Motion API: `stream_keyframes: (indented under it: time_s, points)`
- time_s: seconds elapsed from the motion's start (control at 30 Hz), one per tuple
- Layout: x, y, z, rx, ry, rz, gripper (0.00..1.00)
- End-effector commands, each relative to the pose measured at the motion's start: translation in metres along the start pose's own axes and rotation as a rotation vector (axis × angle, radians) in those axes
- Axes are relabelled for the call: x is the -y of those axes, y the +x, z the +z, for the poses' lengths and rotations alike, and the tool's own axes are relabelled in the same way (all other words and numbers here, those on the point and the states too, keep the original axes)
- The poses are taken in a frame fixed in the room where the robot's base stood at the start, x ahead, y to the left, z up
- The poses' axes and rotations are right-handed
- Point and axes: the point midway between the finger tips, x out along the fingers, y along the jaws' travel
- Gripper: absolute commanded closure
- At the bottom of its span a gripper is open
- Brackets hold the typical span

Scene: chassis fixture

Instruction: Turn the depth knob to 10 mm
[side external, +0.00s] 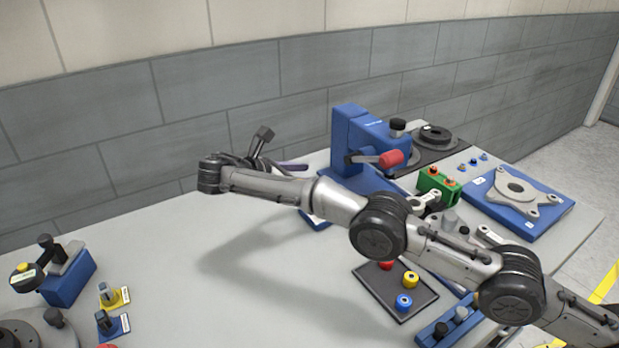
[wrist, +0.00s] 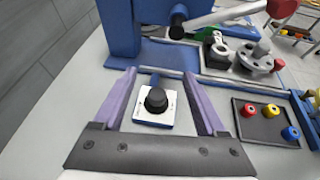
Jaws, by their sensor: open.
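The depth knob (wrist: 156,99) is a black round knob on a white marked plate (wrist: 156,119) with a blue base. It stands upright in the middle of the wrist view; its scale marks are too small to read. My gripper (wrist: 160,75) is open, its two purple fingers framing the knob from left and right in the picture. No contact with the knob shows. In the side view my gripper (side external: 285,166) is raised above the table. There, my arm hides the knob; a blue edge that may be its base shows below.
A blue press (side external: 352,140) with a red-tipped lever (side external: 391,159) stands just beyond the gripper. A dark tray (side external: 373,283) holds coloured rollers. A green block (side external: 436,184) and a blue fixture plate (side external: 541,223) sit at the right. The left middle of the table is clear.

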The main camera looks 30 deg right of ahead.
Motion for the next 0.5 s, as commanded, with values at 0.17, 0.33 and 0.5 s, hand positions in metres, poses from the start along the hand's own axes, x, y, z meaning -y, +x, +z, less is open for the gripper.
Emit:
stream_keyframes:
  time_s: [0.17, 0.33, 0.5]
  points:
    - [0.004, -0.004, -0.028, -0.164, 0.010, -0.021, 0.26]
    - [0.009, -0.005, -0.037, -0.511, 0.085, -0.117, 0.26]
    - [0.006, -0.013, -0.011, -0.870, 0.210, -0.222, 0.26]
